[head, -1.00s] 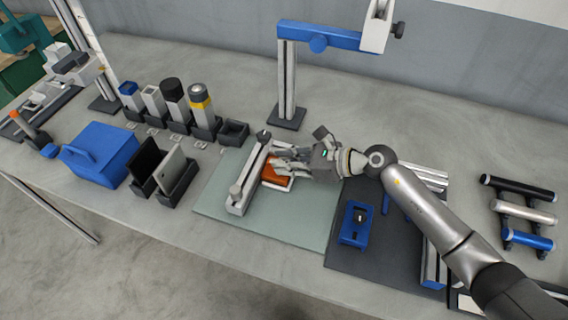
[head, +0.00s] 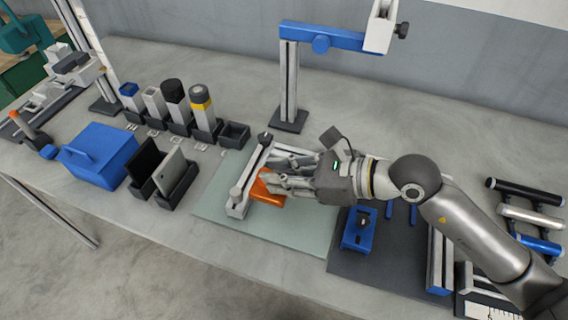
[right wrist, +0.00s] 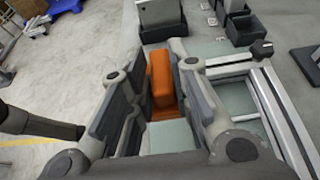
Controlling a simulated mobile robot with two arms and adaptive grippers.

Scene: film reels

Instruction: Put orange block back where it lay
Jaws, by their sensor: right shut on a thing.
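The orange block (head: 266,190) is between the fingers of my right gripper (head: 272,183), above or at the pale green mat (head: 300,225). Fingers partly hide it in the head view. In the right wrist view the orange block (right wrist: 162,82) stands between the two grey fingers, its far part clear of them. A pale frame (right wrist: 232,70) lies to its right, with bare green mat inside it. I cannot tell the exact gap between block and mat. My left gripper is not in view.
A long pale bar (head: 243,187) with a dark knob lies on the mat beside the block. A blue lamp-like stand (head: 290,85) rises behind. A blue fixture (head: 358,230) sits on the dark mat at right. Holders, bottles and a blue box (head: 100,155) stand at left.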

